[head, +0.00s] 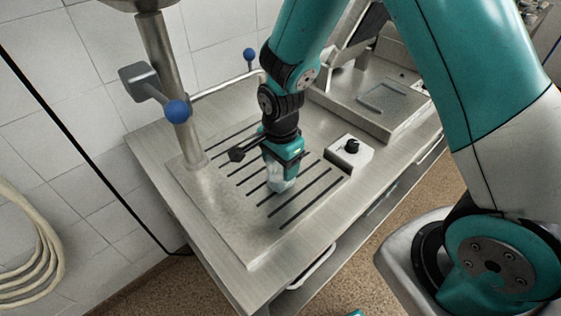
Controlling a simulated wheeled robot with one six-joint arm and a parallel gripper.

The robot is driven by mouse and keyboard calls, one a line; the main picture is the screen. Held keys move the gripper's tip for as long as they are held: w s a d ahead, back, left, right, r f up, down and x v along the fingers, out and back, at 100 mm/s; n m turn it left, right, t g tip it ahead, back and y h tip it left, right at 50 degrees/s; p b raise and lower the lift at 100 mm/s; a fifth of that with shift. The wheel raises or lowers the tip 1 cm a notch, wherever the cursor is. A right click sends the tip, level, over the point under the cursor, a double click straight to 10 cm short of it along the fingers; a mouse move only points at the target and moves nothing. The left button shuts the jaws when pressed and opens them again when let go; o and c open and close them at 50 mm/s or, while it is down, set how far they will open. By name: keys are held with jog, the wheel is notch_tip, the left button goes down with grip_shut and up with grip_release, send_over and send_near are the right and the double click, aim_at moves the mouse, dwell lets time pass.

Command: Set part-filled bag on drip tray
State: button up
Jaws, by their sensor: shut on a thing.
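My gripper (279,168) points down over the slotted part of the steel drip tray (240,236), at the middle of the picture. It is shut on a small pale, see-through bag (281,184), whose lower part shows below the fingers. The gripper covers the bag's upper part. The bag is at or just above the dark slots; I cannot tell if it touches the tray. How full the bag is cannot be made out.
A steel column (168,85) with a blue-knobbed lever (177,110) rises left of my gripper. A small box with a black knob (350,152) stands close on the right. A raised steel unit (385,105) is behind. The tray's front left is clear.

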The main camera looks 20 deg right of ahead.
jog(key=shift+f, duration=0.15)
jog(key=o, duration=0.9)
notch_tip(320, 180, up, 12)
jog(key=shift+f+b, duration=0.15)
jog(key=shift+b, duration=0.8)
jog(key=shift+s+r, duration=0.1)
jog(key=shift+r, duration=0.25)
jog(key=s+a+r+n+y, duration=0.1)
jog(key=s+r+n, duration=0.2)
jog(key=s+n, duration=0.3)
jog(key=s+a+r+n+y, duration=0.1)
jog(key=s+a+r+n, duration=0.1)
jog(key=s+n, duration=0.4)
jog(key=s+a+r+n+y, duration=0.1)
jog(key=s+r+n, duration=0.3)
jog(key=n, duration=0.5)
jog(key=shift+s+a+n+y, duration=0.15)
jog(key=shift+s+y, duration=0.15)
jog(key=shift+s, duration=0.3)
jog(key=shift+s+a+n+y, duration=0.15)
jog(key=shift+s+y, duration=0.15)
jog(key=shift+s, duration=0.3)
